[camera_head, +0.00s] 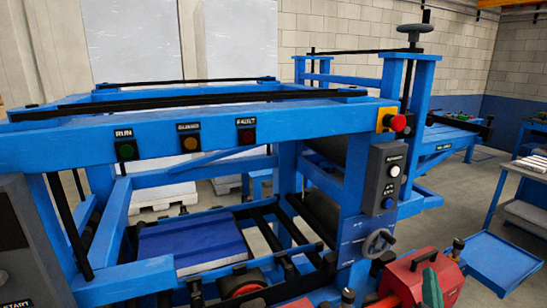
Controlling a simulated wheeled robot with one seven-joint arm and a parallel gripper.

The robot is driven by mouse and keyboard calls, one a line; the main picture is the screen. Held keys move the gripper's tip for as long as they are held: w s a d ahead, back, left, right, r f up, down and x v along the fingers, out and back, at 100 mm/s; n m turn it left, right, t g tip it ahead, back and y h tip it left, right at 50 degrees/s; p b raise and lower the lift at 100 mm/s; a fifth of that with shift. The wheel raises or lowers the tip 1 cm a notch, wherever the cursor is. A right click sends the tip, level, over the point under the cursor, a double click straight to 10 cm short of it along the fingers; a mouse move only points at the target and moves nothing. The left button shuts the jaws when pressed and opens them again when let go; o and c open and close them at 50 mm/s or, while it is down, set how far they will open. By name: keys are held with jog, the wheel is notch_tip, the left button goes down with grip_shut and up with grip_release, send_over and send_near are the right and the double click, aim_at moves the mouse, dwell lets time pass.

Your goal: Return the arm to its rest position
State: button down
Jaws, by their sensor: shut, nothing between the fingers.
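Neither my arm nor my gripper can be made out in the head view. A large blue-framed sandwich panel machine (200,135) fills the middle. A blue-topped panel with a pale front edge (205,240) lies inside its lower frame, next to dark rollers. The crossbar carries labelled RUN (125,150), amber (190,144) and FAULT (246,136) lights. A red emergency stop button on a yellow plate (396,122) sits above a dark control box (386,178) with a white and a blue button.
A red unit with a green part on it (420,283) stands at the lower right, near a handwheel (378,243). A blue tray (500,262) is beyond it. A grey START box (20,250) is at the left edge. Bare floor shows at the right.

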jog(key=s+a+f+n+y, duration=0.1)
jog(key=s+a+f+n, duration=0.15)
jog(key=a+f, duration=0.45)
jog(key=s+a+f+n+g+y, duration=0.1)
jog(key=s+a+f, duration=0.35)
jog(key=f, duration=0.45)
jog(key=s+a+f+n+y, duration=0.1)
jog(key=s+a+f+n, duration=0.15)
jog(key=a+f, duration=0.45)
jog(key=s+a+f+n+y, duration=0.1)
jog(key=s+a+f, duration=0.1)
jog(key=s+a, duration=0.3)
jog(key=s+a+f+n+y, duration=0.2)
jog(key=s+a, duration=0.3)
jog(key=s, duration=0.7)
jog(key=s+a+f+n+g+y, duration=0.1)
jog(key=s+a+n, duration=0.1)
jog(key=s+a, duration=0.4)
jog(key=shift+s+f+y, duration=0.3)
jog(key=shift+s+f, duration=0.1)
jog(key=shift+s, duration=0.85)
jog(key=shift+s+a, duration=0.1)
jog(key=shift+s, duration=0.05)
dwell(0.8)
